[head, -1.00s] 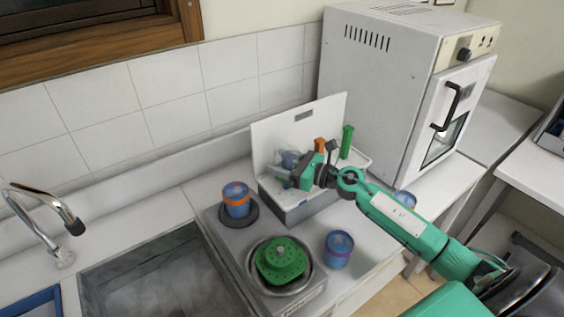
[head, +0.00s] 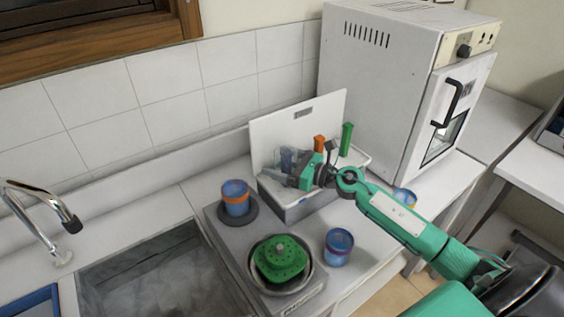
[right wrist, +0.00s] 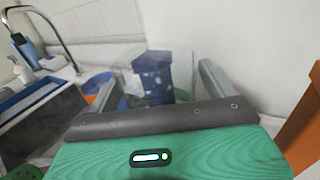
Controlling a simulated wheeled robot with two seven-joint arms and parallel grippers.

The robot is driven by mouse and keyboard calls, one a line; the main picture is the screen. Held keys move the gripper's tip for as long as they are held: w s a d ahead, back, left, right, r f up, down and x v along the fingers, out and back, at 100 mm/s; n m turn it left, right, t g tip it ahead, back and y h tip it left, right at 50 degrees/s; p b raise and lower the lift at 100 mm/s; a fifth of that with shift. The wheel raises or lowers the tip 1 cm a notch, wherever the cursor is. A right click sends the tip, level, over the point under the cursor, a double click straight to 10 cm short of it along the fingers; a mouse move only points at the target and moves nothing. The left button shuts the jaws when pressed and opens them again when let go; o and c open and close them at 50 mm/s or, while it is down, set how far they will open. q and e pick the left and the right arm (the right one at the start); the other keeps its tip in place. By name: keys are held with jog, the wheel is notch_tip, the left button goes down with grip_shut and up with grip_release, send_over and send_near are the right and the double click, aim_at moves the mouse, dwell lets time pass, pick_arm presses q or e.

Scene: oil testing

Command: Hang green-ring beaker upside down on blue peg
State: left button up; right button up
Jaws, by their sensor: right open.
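In the head view, a clear beaker (head: 287,157) sits over the blue peg at the left of the white peg rack (head: 303,211). My right gripper (head: 287,173) is at it, coming from the right. In the right wrist view, the open fingers of my right gripper (right wrist: 165,72) stand either side of the clear beaker (right wrist: 127,72) and the blue peg (right wrist: 153,76) seen with it. Green (right wrist: 160,98) shows low between the fingers, partly hidden; I cannot tell for sure that it is the ring. The left gripper is not in view.
An orange peg (head: 319,143) and a green peg (head: 347,139) stand right of my gripper. An orange-ringed beaker (head: 236,198) is on the left plate. A green perforated lid (head: 280,258) covers a pot. Another beaker (head: 338,247) stands nearby. A white oven (head: 385,85) rises behind.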

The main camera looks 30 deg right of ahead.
jog(key=shift+s+d+f, duration=0.15)
jog(key=shift+s+d, duration=0.05)
jog(key=shift+s, duration=0.05)
jog(key=b+v, duration=0.6)
jog(key=v, duration=0.7)
jog(key=shift+s, duration=0.1)
